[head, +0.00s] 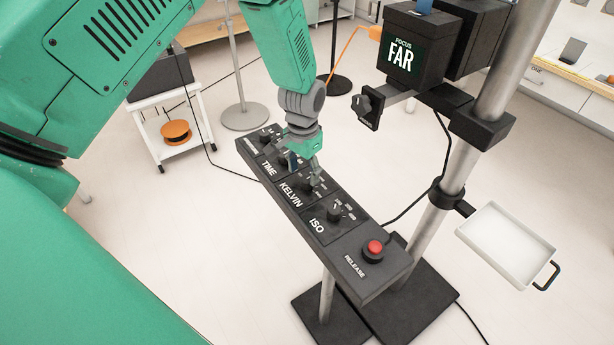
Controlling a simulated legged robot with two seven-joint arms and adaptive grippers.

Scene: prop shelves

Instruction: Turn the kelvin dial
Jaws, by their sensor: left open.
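A black control panel (338,262) on a stand runs diagonally through the middle of the head view, with labels TIME, KELVIN and ISO and a RELEASE section. The kelvin dial (306,186) is a dark knob beside the KELVIN label, partly hidden by my gripper. My left gripper (304,172) points down from above with its fingers open at the kelvin dial. I cannot tell whether the fingers touch it. The ISO dial (334,214) is nearer to me, and another dark dial (265,137) is at the far end. My right gripper is not in view.
A red release button (374,247) sits at the panel's near end. A black box reading FOCUS FAR (405,53) hangs on a metal pole (463,150) to the right, with a knob (362,106) below it. A white tray (508,245) juts out at right. A white cart (190,148) stands at left.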

